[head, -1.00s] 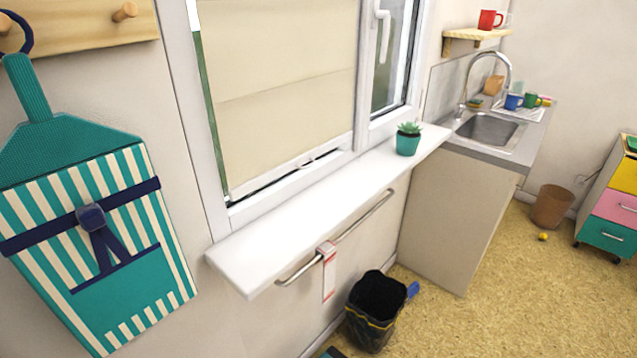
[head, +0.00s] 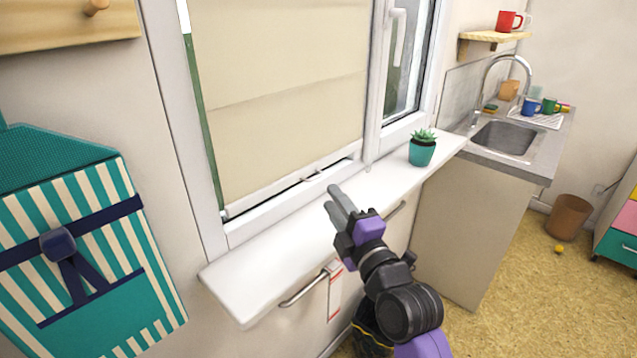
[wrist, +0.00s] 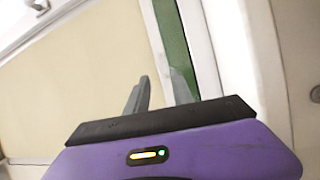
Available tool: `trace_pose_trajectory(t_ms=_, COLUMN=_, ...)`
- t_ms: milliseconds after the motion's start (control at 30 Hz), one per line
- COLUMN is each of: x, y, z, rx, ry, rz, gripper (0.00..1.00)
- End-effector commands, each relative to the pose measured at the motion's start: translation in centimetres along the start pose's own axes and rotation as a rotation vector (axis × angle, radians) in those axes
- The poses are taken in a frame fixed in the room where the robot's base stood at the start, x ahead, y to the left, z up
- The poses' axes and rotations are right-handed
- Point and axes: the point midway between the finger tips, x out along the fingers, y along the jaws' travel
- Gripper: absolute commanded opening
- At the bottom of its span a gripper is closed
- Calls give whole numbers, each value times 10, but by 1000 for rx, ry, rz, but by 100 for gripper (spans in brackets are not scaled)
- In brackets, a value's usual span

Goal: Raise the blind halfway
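The beige blind (head: 280,90) covers the window's left pane almost to the bottom, with a light bottom bar (head: 290,183) just above the lower frame. A narrow green strip (head: 203,120) of outside shows along its left edge. My gripper (head: 332,197) is in front of the window and over the white sill, near the right part of the bottom bar in the picture. I see no contact.
A potted succulent (head: 422,150) stands on the white sill (head: 250,280) to the right of my gripper. A metal rail (head: 305,288) with a hanging tag runs below the sill. A striped apron (head: 90,240) hangs at left; a sink (head: 505,138) is at right.

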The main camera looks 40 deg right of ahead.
Motion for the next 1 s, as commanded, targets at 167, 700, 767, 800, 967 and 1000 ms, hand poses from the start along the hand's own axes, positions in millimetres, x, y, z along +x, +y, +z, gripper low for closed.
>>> trace_pose_trajectory(t_ms=167, x=9, y=-1, z=-1, rx=-54, ry=5, rz=-11, gripper=29)
trace_pose_trajectory(t_ms=700, x=76, y=-3, z=-2, rx=-53, ry=5, rz=-11, gripper=29)
trace_pose_trajectory(t_ms=767, x=77, y=-4, z=-2, rx=-52, ry=5, rz=-12, gripper=29)
trace_pose_trajectory(t_ms=800, x=78, y=-4, z=-2, rx=-52, ry=5, rz=-12, gripper=29)
trace_pose_trajectory(t_ms=967, x=78, y=-4, z=-2, rx=-52, ry=5, rz=-11, gripper=29)
trace_pose_trajectory(t_ms=1000, x=78, y=-4, z=-2, rx=-52, ry=5, rz=-11, gripper=29)
